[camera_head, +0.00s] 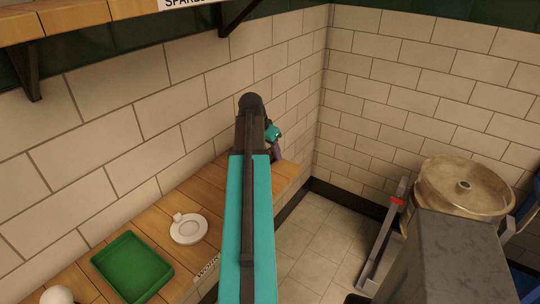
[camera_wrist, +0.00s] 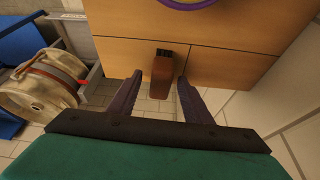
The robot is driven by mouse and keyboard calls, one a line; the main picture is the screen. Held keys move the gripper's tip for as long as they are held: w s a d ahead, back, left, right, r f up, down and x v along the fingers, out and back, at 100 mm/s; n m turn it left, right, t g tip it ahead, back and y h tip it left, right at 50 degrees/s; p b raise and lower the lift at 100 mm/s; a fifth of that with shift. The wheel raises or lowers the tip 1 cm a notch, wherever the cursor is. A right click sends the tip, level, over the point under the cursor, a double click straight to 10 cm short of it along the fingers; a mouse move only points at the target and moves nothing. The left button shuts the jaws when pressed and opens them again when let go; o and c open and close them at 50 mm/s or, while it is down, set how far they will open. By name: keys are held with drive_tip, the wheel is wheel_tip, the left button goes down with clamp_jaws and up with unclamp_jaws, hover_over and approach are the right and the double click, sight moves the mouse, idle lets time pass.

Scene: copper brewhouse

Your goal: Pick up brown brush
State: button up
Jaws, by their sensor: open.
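In the wrist view the brown brush (camera_wrist: 160,80) is a small block with a dark end, at the edge of the wooden bench top (camera_wrist: 235,65). My gripper (camera_wrist: 160,77) is open, with one purple finger on each side of the brush. Gaps show between the brush and both fingers, more clearly on the left. How far the fingers are above or below the brush is hard to tell. In the head view my gripper (camera_head: 277,153) is partly hidden behind my teal arm, over the far end of the bench. The brush cannot be made out there.
A green tray (camera_head: 132,267), a white dish (camera_head: 188,229) and a white round thing (camera_head: 57,295) are on the bench. A purple ring (camera_wrist: 188,4) lies beyond the brush. Tiled walls close the corner. A metal keg (camera_head: 465,187) stands at the right.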

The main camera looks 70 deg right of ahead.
drive_tip(key=shift+c, duration=0.2)
idle(0.3)
clamp_jaws()
drive_tip(key=shift+r, duration=0.2)
drive_tip(key=shift+r+b, duration=1.3)
drive_tip(key=shift+r, duration=3.55)
drive_tip(key=c, duration=0.7)
unclamp_jaws()
drive_tip(key=shift+c, duration=1.5)
drive_tip(key=shift+w, duration=0.15)
